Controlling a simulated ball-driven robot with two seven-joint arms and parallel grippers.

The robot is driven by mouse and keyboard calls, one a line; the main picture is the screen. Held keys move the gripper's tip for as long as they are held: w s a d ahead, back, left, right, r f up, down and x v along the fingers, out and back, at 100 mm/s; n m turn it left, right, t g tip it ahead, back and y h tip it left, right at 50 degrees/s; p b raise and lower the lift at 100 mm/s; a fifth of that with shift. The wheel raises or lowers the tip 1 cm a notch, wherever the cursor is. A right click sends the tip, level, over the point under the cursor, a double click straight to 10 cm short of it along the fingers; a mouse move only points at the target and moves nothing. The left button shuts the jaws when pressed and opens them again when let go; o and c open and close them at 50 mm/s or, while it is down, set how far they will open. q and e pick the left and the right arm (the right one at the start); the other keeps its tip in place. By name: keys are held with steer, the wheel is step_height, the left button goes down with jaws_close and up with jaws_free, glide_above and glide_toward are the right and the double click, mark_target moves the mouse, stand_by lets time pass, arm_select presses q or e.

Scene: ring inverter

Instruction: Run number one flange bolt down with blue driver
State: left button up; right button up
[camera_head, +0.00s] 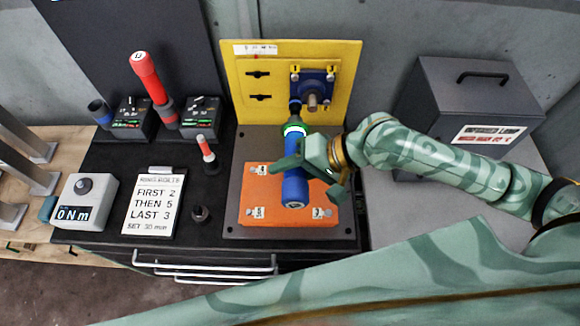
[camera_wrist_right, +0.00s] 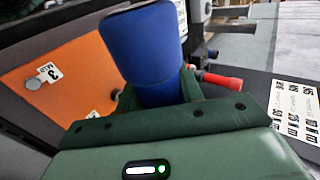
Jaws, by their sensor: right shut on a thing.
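My right gripper (camera_head: 298,158) is shut on the blue driver (camera_head: 294,180). The driver has a green band and a dark tip pointing up at the yellow panel (camera_head: 241,91). Its tip overlaps the lower left corner of the blue flange (camera_head: 318,80), which has a round metal stub; I cannot tell whether it touches a bolt. Small labels 1 and 2 sit above the flange's upper corners. In the right wrist view the blue handle (camera_wrist_right: 148,45) stands between my green fingers (camera_wrist_right: 160,105). The flange is out of that view. My left gripper is not in view.
An orange plate (camera_head: 252,188) with numbered bolts lies below the driver. A red driver (camera_head: 147,78) stands in a dock at left. A torque box (camera_head: 88,192) reads 0 Nm beside a text card (camera_head: 155,203). A grey case (camera_head: 462,100) stands at right.

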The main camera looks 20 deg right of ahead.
mark_target(290, 144)
steer(key=shift+r, duration=0.15)
steer(key=shift+a+r+p, duration=0.1)
steer(key=shift+r+p, duration=0.1)
steer(key=shift+p, duration=0.7)
steer(key=shift+w+d+f, duration=0.15)
steer(key=shift+w+d, duration=0.1)
steer(key=shift+w, duration=0.55)
steer(key=shift+w+d, duration=0.2)
steer(key=shift+w, duration=0.55)
steer(key=shift+w+d, duration=0.25)
steer(key=shift+w, duration=0.5)
steer(key=shift+w+d, duration=0.2)
steer(key=shift+w, duration=0.55)
steer(key=shift+p, duration=0.6)
